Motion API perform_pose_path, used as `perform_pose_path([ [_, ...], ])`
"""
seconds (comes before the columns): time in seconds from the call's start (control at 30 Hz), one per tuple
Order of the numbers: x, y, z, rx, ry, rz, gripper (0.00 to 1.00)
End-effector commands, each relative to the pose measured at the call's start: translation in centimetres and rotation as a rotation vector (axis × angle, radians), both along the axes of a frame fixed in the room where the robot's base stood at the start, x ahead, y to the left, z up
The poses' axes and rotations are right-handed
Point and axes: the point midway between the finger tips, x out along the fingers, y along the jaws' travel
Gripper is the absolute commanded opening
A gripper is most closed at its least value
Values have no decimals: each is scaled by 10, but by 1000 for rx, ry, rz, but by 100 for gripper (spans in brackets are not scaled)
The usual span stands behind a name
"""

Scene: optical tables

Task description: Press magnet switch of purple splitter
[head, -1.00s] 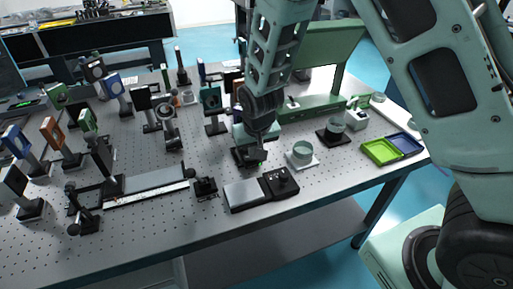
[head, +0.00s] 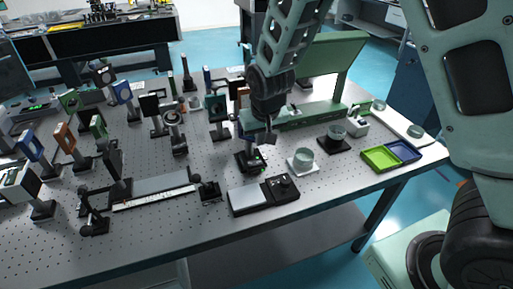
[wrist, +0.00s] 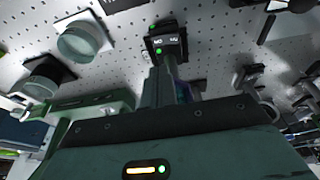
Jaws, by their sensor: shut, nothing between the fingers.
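A small black magnet base (head: 249,161) stands on the perforated table near its front middle, with a green light showing on it. In the wrist view the same base (wrist: 167,44) shows white lettering and two green lights. A sliver of purple (wrist: 182,90) shows beside my fingers in the wrist view, seemingly the splitter; most of it is hidden. My gripper (head: 270,139) is shut and empty, just above and to the right of the base in the head view. In the wrist view my gripper (wrist: 168,62) points toward the base; contact cannot be made out.
A round clear dish on a white pad (head: 302,162) stands right of the base, with another on a black pad (head: 334,140) behind. A scale-like device (head: 263,194) lies in front. Several optic mounts crowd the left. Green and blue trays (head: 381,158) sit at the right edge.

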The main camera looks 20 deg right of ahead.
Motion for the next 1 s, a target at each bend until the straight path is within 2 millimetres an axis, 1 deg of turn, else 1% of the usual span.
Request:
perform_pose_path([
  [0.03, -2, -1, 9, 3, -5, 0, 0],
  [0.2, -11, -8, 36, 2, -3, 1, 0],
  [0.3, -15, -10, 48, 2, -3, 0, 0],
  [0.4, -17, -12, 55, 1, -1, 0, 0],
  [0.53, -19, -14, 59, 0, 0, 0, 0],
  [1.0, -19, -14, 59, 0, 0, 0, 0],
])
